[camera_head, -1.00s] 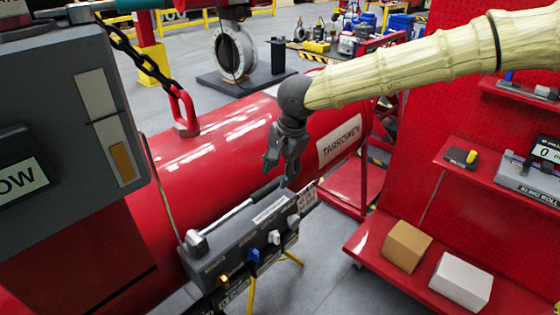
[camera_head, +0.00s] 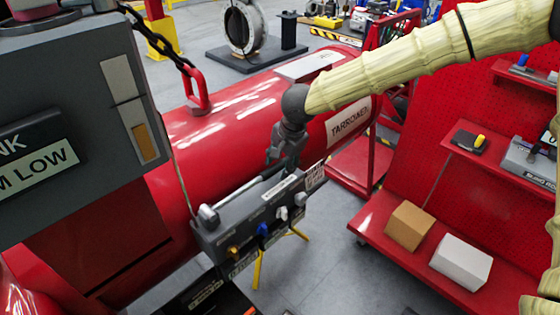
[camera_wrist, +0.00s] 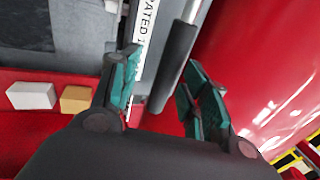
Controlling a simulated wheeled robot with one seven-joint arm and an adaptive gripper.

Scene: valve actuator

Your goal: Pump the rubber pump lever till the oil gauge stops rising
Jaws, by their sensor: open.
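The pump lever (camera_head: 246,188) is a silver rod on top of a grey valve box (camera_head: 255,210), running from a pivot at its left up to my gripper. In the wrist view its dark rubber grip (camera_wrist: 176,62) lies between my fingers' line of sight, nearer the right finger. My gripper (camera_head: 284,164) is open at the lever's upper right end; its spread green-padded fingers show in the wrist view (camera_wrist: 160,65). I cannot tell whether they touch the grip. A sight window on the grey cabinet, apparently the oil gauge (camera_head: 145,142), shows amber in its lower part.
A red tank (camera_head: 220,140) lies behind the valve box. A display (camera_head: 40,160) reading "LOW" is at left. A red shelf (camera_head: 380,250) with a brown and a white box stands at right.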

